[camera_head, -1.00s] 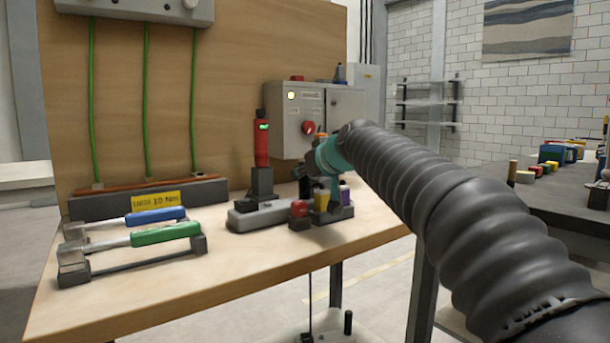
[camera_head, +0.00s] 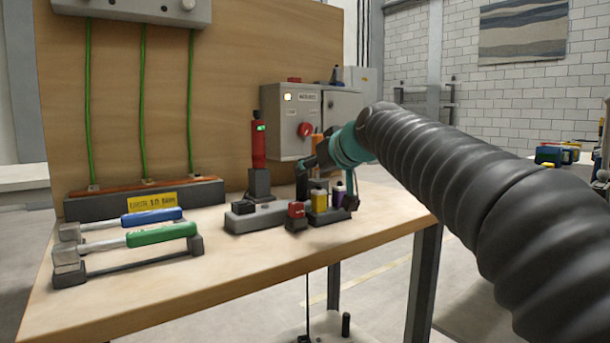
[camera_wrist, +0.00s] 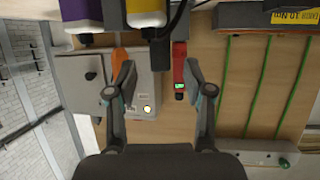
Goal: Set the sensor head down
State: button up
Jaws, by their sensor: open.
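My gripper (camera_wrist: 157,78) is open, with its two fingers apart in the wrist view. In the head view my gripper (camera_head: 325,185) hangs over the small items on the bench, partly hiding them. A red upright unit with a green display (camera_head: 259,140) stands on a dark block; it also shows beyond the right finger in the wrist view (camera_wrist: 180,70). A dark piece (camera_wrist: 160,52) lies ahead between the fingers in the wrist view, with no visible grip on it. I cannot tell for sure which of these is the sensor head.
A yellow bottle (camera_head: 319,199) and a purple bottle (camera_head: 338,197) stand in a dark holder. A grey base (camera_head: 256,216) and a small red item (camera_head: 296,215) are beside them. Two handled tools (camera_head: 160,236) rest at left. A control box (camera_head: 300,120) stands behind. Bare bench lies in front.

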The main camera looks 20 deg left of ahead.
jog(key=v, duration=0.5)
jog(key=shift+s+d+r, duration=0.15)
jog(key=shift+s+d, duration=0.05)
jog(key=shift+s, duration=0.05)
